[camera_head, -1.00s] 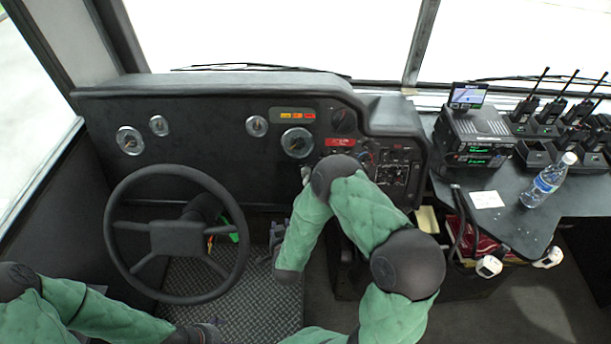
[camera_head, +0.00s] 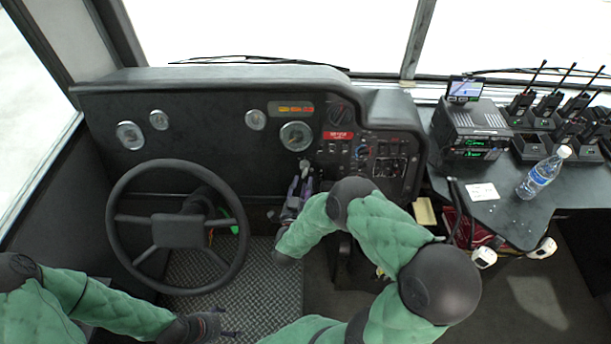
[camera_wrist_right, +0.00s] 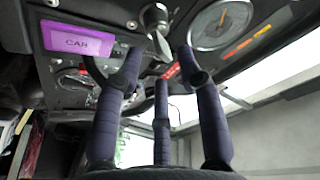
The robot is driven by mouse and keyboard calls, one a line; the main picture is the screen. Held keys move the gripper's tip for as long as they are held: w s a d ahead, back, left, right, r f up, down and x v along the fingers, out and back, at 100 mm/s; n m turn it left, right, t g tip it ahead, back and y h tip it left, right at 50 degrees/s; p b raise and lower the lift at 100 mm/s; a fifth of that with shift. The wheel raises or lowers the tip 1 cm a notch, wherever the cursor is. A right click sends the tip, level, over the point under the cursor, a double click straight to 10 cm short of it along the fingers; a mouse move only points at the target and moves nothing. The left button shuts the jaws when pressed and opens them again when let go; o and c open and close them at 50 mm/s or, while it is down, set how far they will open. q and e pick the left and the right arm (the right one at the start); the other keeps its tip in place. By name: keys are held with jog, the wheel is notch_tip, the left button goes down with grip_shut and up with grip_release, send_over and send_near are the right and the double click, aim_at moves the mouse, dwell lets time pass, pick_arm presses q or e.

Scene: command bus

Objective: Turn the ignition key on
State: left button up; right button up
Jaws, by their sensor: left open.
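The ignition switch with its silver key (camera_wrist_right: 159,43) is on the dashboard, close beyond my right gripper's fingertips in the right wrist view. The key (camera_head: 304,165) also shows small in the head view, below the large gauge. A purple tag marked "CAR" (camera_wrist_right: 80,41) hangs beside it; its link to the key is not clear. My right gripper (camera_wrist_right: 158,58) is open, its dark fingers spread on both sides of the key, with nothing held. In the head view the right gripper (camera_head: 298,187) is just below the key. My left gripper (camera_head: 230,322) is open and empty at lower left.
The steering wheel (camera_head: 178,232) is left of my right gripper. A switch panel (camera_head: 385,160) lies right of the key. The side desk holds a radio unit (camera_head: 470,130), several walkie-talkies and a water bottle (camera_head: 543,173). Floor space under the dashboard is free.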

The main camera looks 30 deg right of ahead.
aim_at(305, 173)
jog(key=shift+b+x, duration=0.6)
jog(key=shift+x, duration=1.9)
grip_shut()
jog(key=shift+w, duration=0.1)
